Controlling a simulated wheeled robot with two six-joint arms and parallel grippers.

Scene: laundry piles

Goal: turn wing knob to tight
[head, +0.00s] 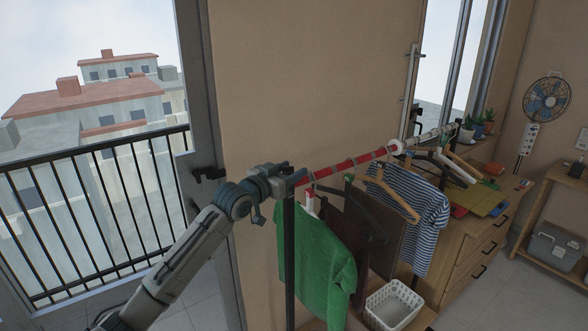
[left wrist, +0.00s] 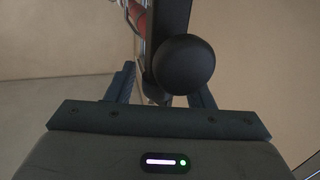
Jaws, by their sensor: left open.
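A clothes rack has a red and white rail (head: 345,165) running from my gripper towards the window, on a black post (head: 290,255). My left gripper (head: 288,171) is at the near end of the rail, by the post top. In the left wrist view the gripper (left wrist: 165,82) is open, its dark fingers on either side of a black post and a round black ball (left wrist: 184,64). Whether they touch it I cannot tell. A white round collar (head: 396,147) sits further along the rail. No wing shape is clear, so I cannot tell which part is the wing knob.
A green shirt (head: 315,245) hangs close under my gripper, with a striped shirt (head: 415,205) and hangers beyond. A white basket (head: 391,309) stands below. A wooden dresser (head: 470,250) is at the right. A balcony railing (head: 90,210) is at the left.

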